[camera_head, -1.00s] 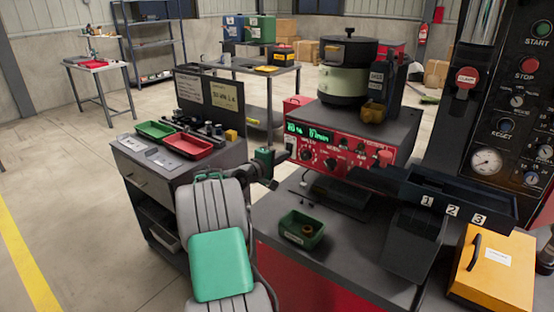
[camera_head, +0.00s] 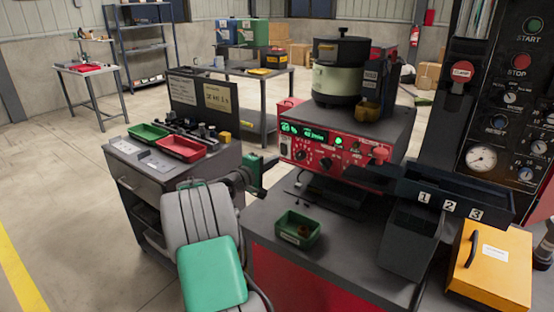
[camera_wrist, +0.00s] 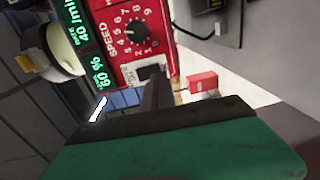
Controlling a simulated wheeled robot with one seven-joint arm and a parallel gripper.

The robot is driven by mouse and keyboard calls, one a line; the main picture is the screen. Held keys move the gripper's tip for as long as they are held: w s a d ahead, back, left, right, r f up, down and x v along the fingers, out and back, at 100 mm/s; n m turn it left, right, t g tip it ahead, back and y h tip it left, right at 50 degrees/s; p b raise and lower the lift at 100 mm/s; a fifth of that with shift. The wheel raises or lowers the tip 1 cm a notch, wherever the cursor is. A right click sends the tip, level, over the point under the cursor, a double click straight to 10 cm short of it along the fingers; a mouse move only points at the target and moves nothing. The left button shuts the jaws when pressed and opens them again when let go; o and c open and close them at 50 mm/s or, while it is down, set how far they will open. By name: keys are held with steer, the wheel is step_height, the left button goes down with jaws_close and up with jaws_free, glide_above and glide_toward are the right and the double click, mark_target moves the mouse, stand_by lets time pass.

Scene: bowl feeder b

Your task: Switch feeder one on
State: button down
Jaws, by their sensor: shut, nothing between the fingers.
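The bowl feeder (camera_head: 337,85) stands on a red-fronted control box (camera_head: 318,152). Its green display reads 80 % and 40 /min in the wrist view, and a small green lamp (camera_head: 339,140) glows on the front in the head view. In the wrist view, a black rocker switch (camera_wrist: 150,71) sits beside the SPEED knob (camera_wrist: 136,32). My gripper (camera_head: 270,163) is shut and empty at the left end of the panel. Its dark fingers (camera_wrist: 154,92) point at the switch and partly cover it. I cannot tell whether they touch it.
A dark bin marked 1, 2, 3 (camera_head: 450,206) and a yellow box (camera_head: 492,265) stand on the right. A green tray (camera_head: 298,229) lies on the bench in front. A cart (camera_head: 130,177) with green and red trays stands left of my arm.

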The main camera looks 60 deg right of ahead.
steer(key=w+a+f, duration=0.1)
steer(key=a, duration=0.9)
steer(key=shift+w+a+f, duration=0.2)
